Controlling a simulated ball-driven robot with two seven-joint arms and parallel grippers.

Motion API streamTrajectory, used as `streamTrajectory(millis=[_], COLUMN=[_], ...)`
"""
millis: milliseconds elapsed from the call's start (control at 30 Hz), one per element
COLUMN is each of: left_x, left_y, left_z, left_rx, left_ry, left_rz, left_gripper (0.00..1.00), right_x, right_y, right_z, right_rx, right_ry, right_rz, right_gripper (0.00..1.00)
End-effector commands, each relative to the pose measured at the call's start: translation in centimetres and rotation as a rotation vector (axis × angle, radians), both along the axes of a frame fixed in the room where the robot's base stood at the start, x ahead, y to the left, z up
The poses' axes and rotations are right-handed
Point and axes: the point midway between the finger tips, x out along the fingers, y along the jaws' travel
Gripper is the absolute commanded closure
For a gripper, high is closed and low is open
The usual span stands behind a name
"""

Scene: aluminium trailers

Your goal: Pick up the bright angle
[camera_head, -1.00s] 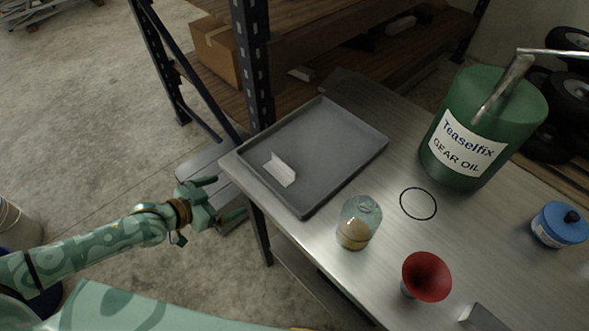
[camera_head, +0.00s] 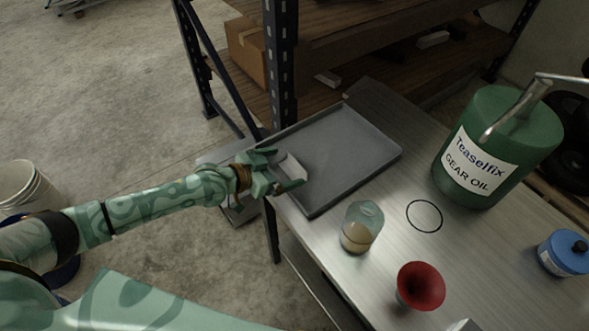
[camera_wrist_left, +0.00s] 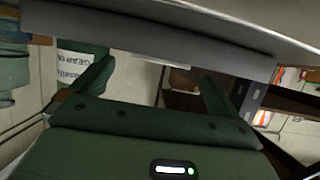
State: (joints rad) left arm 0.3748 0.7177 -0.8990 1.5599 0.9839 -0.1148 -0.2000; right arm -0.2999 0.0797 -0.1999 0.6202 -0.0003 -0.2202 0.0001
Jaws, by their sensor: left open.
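The bright angle (camera_head: 294,167) is a small pale L-shaped piece. It sits in the left part of the grey tray (camera_head: 345,165), near the tray's left edge. My left gripper (camera_head: 284,170) is open, with its fingers reaching over that edge. In the head view the angle shows between and just beyond the fingertips. I cannot tell whether they touch it. In the left wrist view the open fingers (camera_wrist_left: 158,85) stand wide apart, and I cannot make out the angle there. My right gripper is not in view.
A glass jar (camera_head: 361,228) and a red funnel (camera_head: 420,286) stand on the metal table in front of the tray. A green gear oil drum (camera_head: 497,146) and a blue can (camera_head: 566,253) are to the right. A dark shelf post (camera_head: 280,60) rises behind the tray.

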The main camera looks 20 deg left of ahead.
Motion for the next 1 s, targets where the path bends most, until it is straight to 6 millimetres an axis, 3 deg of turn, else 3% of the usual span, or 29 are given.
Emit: streamTrajectory(millis=[200, 500, 633, 667, 1000], left_x=[2.7, 3.2, 3.2, 3.2, 3.2], left_y=[-1.8, -2.1, -2.1, -2.1, -2.1], left_z=[-1.6, -1.6, -1.6, -1.6, -1.4], left_rx=[-0.002, -0.001, -0.001, -0.001, -0.001], left_ry=[0.001, 0.001, 0.001, 0.001, 0.0], left_rz=[0.0, 0.0, 0.0, 0.0, 0.0], left_gripper=[0.0, 0.0, 0.36, 0.41, 0.41], right_x=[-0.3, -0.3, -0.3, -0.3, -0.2], right_y=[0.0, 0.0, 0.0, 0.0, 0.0], right_z=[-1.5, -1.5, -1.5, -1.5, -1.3], right_rx=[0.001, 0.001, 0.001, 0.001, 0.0], right_ry=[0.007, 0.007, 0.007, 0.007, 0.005], right_rz=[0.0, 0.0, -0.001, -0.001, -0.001], right_gripper=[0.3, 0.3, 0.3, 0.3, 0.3])
